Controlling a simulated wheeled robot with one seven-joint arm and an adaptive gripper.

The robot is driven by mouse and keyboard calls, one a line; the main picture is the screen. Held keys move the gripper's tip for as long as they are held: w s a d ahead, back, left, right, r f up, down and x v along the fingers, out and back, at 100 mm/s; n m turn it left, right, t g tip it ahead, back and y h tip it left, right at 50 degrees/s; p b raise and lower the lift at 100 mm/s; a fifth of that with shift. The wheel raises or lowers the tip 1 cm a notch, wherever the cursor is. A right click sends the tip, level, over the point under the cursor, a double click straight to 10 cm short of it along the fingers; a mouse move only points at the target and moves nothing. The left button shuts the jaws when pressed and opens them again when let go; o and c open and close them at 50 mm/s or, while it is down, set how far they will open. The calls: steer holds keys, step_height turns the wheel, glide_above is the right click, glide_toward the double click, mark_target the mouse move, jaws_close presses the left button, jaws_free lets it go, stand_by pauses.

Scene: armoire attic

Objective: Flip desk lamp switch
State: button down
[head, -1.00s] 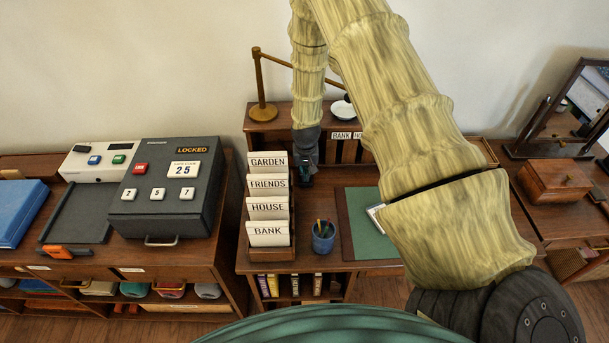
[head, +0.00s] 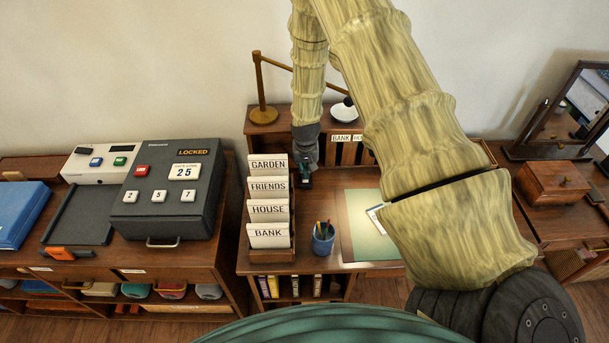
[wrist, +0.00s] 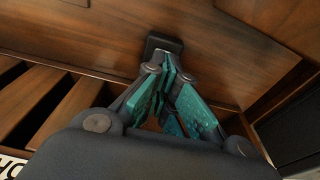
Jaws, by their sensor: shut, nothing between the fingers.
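The desk lamp (head: 263,113) has a brass-coloured stand on the desk's raised back shelf. Its arm runs right, partly behind my arm, to a small shade (head: 343,112). The green desk mat below looks brightly lit. My gripper (head: 305,178) points down at the desk, just right of the card rack. In the wrist view my gripper (wrist: 170,68) is shut and empty, its teal finger pads converging beside a small dark block (wrist: 163,43) on the wood, likely the switch. I cannot tell whether they touch, and the fingertips hide part of it.
A card rack (head: 292,236) with labelled cards stands close left of my gripper. A blue pen cup (head: 323,241) is in front. The mat (head: 361,225) lies to the right, partly behind my arm. A dark locked box (head: 168,190) stands on the left cabinet.

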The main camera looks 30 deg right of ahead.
steer(key=shift+r+p, duration=1.1)
steer(key=shift+r, duration=1.1)
